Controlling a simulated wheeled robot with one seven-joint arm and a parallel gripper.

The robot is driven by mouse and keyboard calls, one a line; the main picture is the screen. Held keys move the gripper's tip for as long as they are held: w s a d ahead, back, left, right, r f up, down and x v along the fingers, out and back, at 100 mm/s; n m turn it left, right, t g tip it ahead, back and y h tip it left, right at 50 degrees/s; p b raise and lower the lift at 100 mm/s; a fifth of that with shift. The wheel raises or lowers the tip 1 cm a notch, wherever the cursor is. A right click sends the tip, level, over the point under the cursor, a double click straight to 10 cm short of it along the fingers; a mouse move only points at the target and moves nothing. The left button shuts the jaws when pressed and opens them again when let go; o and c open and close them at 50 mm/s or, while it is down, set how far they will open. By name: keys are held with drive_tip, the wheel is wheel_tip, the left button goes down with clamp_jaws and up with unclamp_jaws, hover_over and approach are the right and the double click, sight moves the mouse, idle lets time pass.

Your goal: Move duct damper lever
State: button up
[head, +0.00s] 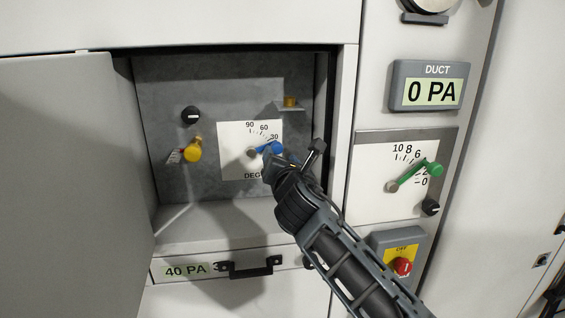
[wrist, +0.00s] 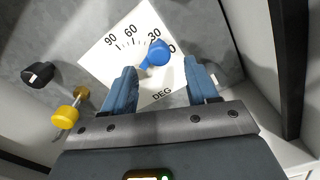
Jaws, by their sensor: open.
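A blue lever (head: 268,147) is mounted on a white degree scale (head: 236,165) inside the open cabinet. Its knob points right, near the 30 mark. In the wrist view the blue knob (wrist: 159,52) lies between the lines of my two open fingers, nearer their tips. My gripper (head: 293,157) is open and empty in front of the scale; it also shows in the wrist view (wrist: 162,82). Contact with the knob cannot be told. A green lever (head: 413,174) on a 0–10 scale (head: 370,196) sits outside, to the right, pointing up-right.
The cabinet door (head: 70,170) stands open at left. A yellow knob (head: 193,151), black knob (head: 191,115) and brass fitting (head: 290,102) on a bracket are inside. The duct display (head: 433,92) reads 0 PA.

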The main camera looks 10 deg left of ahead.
drive_tip(key=v, duration=0.3)
idle(0.4)
drive_tip(key=s+d+f+m+g, duration=0.1)
drive_tip(key=s+d+f+m, duration=0.2)
drive_tip(key=s+f+m, duration=1.3)
drive_tip(key=s+d+f+m, duration=0.2)
drive_tip(key=s+d, duration=0.1)
drive_tip(key=s, duration=0.4)
drive_tip(key=s+d+f+m+h, duration=0.1)
drive_tip(key=s+d+f+m, duration=0.2)
drive_tip(key=s, duration=0.4)
drive_tip(key=s+d+f+m, duration=0.15)
drive_tip(key=s+d, duration=0.25)
drive_tip(key=s, duration=0.4)
drive_tip(key=s+d+r+m+h, duration=0.1)
drive_tip(key=s+d+r+m, duration=0.2)
drive_tip(key=s, duration=0.4)
drive_tip(key=s+d+r+m+g+h, duration=0.1)
drive_tip(key=s+d+r+m, duration=0.2)
drive_tip(key=s+d, duration=0.4)
drive_tip(key=s+d+r+m+h, duration=0.2)
drive_tip(key=s+d+m, duration=0.3)
drive_tip(key=s, duration=0.4)
drive_tip(key=shift+r+m+g, duration=0.3)
drive_tip(key=shift+r+m, duration=0.05)
drive_tip(key=shift+r, duration=0.15)
